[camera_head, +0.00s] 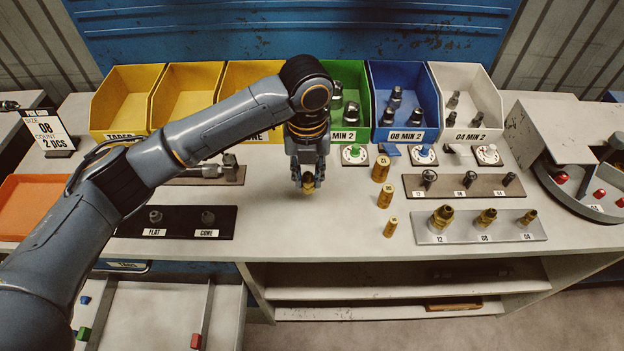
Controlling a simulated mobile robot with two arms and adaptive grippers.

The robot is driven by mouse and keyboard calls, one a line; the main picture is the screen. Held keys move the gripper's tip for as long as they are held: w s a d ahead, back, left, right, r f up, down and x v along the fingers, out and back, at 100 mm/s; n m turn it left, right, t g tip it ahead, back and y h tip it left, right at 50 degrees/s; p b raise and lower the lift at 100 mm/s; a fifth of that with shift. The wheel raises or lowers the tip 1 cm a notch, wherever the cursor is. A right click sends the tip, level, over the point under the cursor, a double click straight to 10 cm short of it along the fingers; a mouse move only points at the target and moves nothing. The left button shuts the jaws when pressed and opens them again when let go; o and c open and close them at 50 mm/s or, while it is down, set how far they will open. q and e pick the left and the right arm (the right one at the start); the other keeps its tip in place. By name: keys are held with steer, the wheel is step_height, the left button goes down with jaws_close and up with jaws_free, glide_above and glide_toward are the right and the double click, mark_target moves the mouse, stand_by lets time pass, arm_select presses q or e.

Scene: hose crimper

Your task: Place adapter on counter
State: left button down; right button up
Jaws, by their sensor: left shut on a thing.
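My left gripper (308,180) points down over the middle of the white counter (300,222). It is shut on a small brass adapter (308,186), whose lower end shows between the fingertips. The adapter looks upright and close to the counter top; I cannot tell whether it touches. The gripper hides most of it. My right gripper is not in view.
Brass cylinders (385,197) stand just right of the gripper. A silver tray (480,227) with brass fittings lies further right. A black FLAT/CONE board (180,222) lies left. Coloured bins (402,133) line the back. Counter in front of the gripper is clear.

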arm_select(q)
steer(key=shift+w+d+f, duration=0.2)
steer(key=shift+w+f, duration=0.15)
steer(key=shift+f, duration=0.15)
steer(key=shift+w+d+f, duration=0.2)
steer(key=shift+w+f, duration=0.15)
steer(key=shift+f, duration=0.15)
step_height(320, 180, down, 3)
steer(key=shift+w+p, duration=0.1)
steer(key=shift+p, duration=0.7)
steer(key=shift+f, duration=0.1)
steer(key=shift+f, duration=0.1)
steer(key=c, duration=1.1)
jaws_free()
step_height(320, 180, up, 12)
steer(key=shift+r+b, duration=0.1)
steer(key=shift+b, duration=1.15)
